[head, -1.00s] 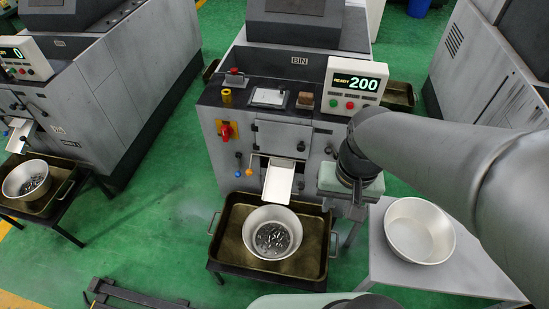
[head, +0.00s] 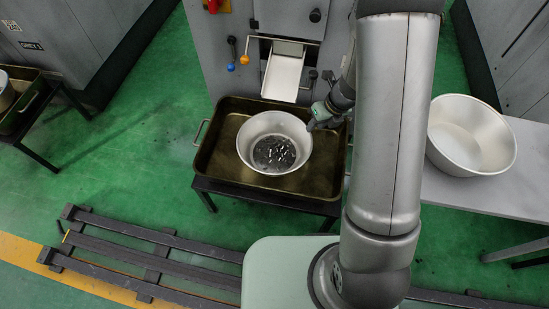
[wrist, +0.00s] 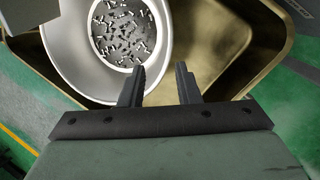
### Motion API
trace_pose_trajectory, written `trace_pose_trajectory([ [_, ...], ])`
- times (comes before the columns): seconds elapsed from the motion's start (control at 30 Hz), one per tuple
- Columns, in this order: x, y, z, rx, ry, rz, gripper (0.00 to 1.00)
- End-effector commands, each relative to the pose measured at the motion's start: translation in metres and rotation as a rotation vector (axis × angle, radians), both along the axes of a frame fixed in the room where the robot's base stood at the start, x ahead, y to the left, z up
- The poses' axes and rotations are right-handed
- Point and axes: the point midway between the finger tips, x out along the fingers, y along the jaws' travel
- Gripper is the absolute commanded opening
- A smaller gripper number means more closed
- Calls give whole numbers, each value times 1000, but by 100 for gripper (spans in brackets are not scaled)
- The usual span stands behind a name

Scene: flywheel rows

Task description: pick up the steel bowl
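A round pale steel bowl (head: 249,151) with small metal pieces in its bottom sits upright in a brass-coloured tray (head: 222,178) below the machine's chute. My gripper (head: 314,122) is at the bowl's right rim in the head view. In the wrist view, the two fingers of my gripper (wrist: 161,84) are apart with nothing clearly held between them. The bowl's rim (wrist: 163,42) is just ahead and to the left, close to the left finger; I cannot tell whether they touch. A second, empty pale bowl (head: 470,136) stands on a side table at the right.
The chute (head: 283,75) juts out just behind the bowl, with small levers beside it. The grey side table (head: 510,195) has bare surface around the empty bowl. A dark rail (head: 150,257) runs along the floor in front. Another tray (head: 35,98) stands far left.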

Motion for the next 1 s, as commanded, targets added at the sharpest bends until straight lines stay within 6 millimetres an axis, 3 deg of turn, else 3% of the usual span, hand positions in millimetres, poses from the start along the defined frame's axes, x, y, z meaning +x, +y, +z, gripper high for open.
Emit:
trace_pose_trajectory([
  [0.03, 3, 4, -33, 7, 26, -66, 30],
  [0.13, 6, 11, -54, 18, 55, -155, 30],
  [0.7, 11, 31, -108, 27, 73, -202, 30],
  [0.97, 11, 32, -108, 28, 71, -200, 30],
  [1.0, 11, 32, -108, 28, 71, -200, 21],
])
